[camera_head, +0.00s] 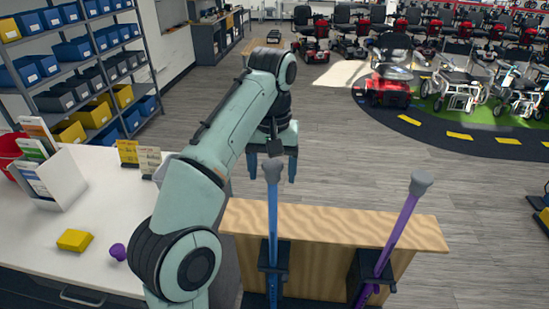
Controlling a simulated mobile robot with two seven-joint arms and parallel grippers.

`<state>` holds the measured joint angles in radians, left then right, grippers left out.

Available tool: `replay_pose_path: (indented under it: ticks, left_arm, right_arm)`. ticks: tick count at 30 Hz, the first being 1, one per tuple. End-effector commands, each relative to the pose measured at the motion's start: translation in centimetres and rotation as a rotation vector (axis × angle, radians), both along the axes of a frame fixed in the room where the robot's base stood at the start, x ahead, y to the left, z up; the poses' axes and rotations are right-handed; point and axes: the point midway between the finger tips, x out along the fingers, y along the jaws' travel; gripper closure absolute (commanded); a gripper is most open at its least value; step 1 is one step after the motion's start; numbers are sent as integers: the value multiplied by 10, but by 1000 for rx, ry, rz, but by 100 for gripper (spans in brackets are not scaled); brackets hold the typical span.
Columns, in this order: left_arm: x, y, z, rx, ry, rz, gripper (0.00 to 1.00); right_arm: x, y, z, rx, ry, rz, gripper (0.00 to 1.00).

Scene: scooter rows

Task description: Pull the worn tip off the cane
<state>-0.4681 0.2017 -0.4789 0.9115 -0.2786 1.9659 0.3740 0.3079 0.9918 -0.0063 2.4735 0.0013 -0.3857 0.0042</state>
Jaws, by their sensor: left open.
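A blue cane (272,225) stands upright with its grey rubber tip (272,170) at the top, held in a black clamp at the wooden stand. A purple cane (402,222) leans to the right with a similar grey tip (421,183). Which tip is worn cannot be told. My left gripper (272,168) is open and points down. Its fingers show on either side of the blue cane's tip in the picture, with gaps; whether the tip is truly between them in depth is unclear. My right gripper is not in view.
The wooden stand (325,225) carries the canes. A white counter (105,210) at left holds a yellow block (75,240), a purple knob-like object (118,252) and a leaflet holder (55,180). Shelves of bins (80,75) stand behind. Open floor (350,150) lies beyond; scooters (390,80) stand farther back.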

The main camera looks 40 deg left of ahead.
Motion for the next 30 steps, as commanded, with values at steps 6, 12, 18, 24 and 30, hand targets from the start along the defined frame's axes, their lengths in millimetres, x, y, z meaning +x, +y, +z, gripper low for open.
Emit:
replay_pose_path:
  ticks: [6,12,18,24,30]
  left_arm:
    - [0,0,0,0,0,1,27]
    - [0,0,-1,0,0,0,27]
    - [0,0,-12,0,1,0,27]
    - [0,0,-16,0,0,0,27]
    - [1,0,-15,0,-1,0,27]
  right_arm:
    - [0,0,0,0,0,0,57]
    - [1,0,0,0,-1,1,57]
    - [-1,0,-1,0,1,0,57]
    - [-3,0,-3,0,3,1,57]
    - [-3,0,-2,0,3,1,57]
